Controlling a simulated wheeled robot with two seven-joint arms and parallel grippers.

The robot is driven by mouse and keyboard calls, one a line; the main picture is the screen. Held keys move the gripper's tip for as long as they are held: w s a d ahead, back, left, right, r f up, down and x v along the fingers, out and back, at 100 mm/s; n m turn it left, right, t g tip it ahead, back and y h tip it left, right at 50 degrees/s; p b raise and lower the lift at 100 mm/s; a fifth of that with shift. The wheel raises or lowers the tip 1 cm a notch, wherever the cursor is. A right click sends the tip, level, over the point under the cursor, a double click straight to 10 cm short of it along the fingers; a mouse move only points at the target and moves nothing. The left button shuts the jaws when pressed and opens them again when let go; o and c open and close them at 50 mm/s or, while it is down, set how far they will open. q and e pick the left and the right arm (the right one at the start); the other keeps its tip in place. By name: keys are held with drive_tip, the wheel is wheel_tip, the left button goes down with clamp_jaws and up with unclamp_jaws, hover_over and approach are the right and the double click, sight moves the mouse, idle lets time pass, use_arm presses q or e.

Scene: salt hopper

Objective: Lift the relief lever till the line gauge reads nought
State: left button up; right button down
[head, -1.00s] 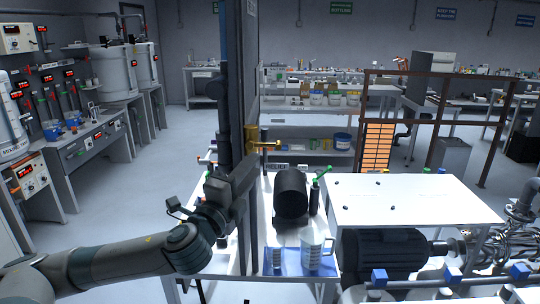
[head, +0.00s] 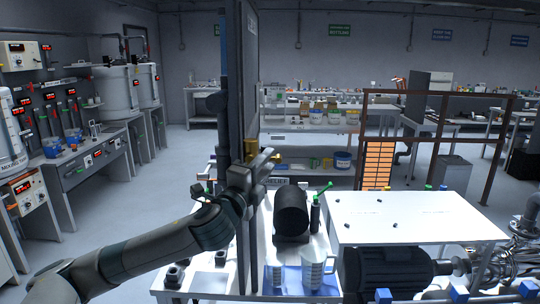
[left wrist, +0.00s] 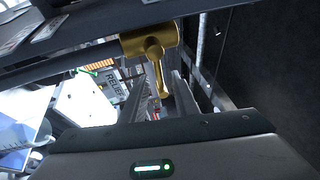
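The brass relief valve (head: 250,148) sits at the dark upright panel in the head view, partly hidden by my left gripper. In the left wrist view its round brass body (left wrist: 150,40) is at the top, with the brass lever (left wrist: 157,76) extending down the picture between my fingers. My left gripper (head: 262,166) is at the valve. In the left wrist view its two fingers (left wrist: 158,92) stand apart on either side of the lever, with gaps visible. A RELIEF label (head: 276,181) is just below. I cannot make out the line gauge or its reading. My right gripper is out of view.
The dark panel and post (head: 224,110) stand close beside my left arm. Below are a black cylinder (head: 291,211), a green-handled valve (head: 317,205) and a clear jug (head: 313,268). A white tabletop (head: 410,217) lies to the right. Open floor is at left.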

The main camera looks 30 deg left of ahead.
use_arm(q)
drive_tip(key=x, duration=0.2)
drive_tip(key=shift+w, duration=0.3)
